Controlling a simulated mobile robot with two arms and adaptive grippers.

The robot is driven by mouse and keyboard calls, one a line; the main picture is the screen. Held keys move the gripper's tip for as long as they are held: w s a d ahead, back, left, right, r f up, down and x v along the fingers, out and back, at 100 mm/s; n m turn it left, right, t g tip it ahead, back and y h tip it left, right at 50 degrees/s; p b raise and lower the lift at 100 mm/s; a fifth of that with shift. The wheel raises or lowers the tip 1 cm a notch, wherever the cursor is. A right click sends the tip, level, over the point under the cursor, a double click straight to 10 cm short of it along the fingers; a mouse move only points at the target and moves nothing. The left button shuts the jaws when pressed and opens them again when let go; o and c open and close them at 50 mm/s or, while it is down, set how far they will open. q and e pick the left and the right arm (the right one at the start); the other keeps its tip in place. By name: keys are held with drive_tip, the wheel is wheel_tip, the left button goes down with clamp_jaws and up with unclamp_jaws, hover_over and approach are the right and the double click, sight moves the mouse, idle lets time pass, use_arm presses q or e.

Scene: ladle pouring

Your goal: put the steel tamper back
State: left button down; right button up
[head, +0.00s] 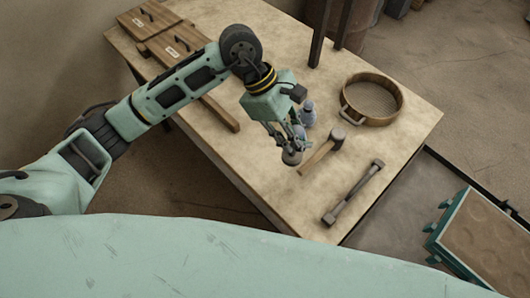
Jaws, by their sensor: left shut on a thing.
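My left gripper (285,138) reaches in from the left over the work table and points down. It is shut on a small grey metal piece with a rounded end (292,157), which looks like the steel tamper. The fingers hide most of it, and I cannot tell whether its lower end touches the table. My right gripper is not in view.
A double-ended metal bar (353,193) lies nearer the front edge. A round wooden sieve (371,99) and wooden boxes (148,19) are farther back. Bare tabletop (400,140) lies right.

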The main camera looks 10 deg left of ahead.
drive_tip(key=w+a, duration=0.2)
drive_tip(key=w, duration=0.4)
use_arm(q)
drive_tip(key=w+a+f+n+p, duration=0.1)
drive_tip(key=a+f+p, duration=0.1)
drive_tip(key=f, duration=0.1)
drive_tip(key=w+a+f+n+t+p, duration=0.1)
drive_tip(key=w+a+f+p, duration=0.1)
drive_tip(key=a+f, duration=0.1)
drive_tip(key=w+a+f+p, duration=0.2)
drive_tip(key=a+f, duration=0.1)
drive_tip(key=f, duration=0.1)
drive_tip(key=shift+n+t+p, duration=0.3)
drive_tip(key=shift+n+p, duration=0.05)
drive_tip(key=shift+n, duration=0.05)
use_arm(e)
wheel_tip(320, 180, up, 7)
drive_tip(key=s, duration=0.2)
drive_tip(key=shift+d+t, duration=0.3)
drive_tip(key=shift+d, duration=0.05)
use_arm(q)
drive_tip(key=shift+f, duration=0.2)
drive_tip(key=c, duration=1.4)
unclamp_jaws()
drive_tip(key=shift+s, duration=0.1)
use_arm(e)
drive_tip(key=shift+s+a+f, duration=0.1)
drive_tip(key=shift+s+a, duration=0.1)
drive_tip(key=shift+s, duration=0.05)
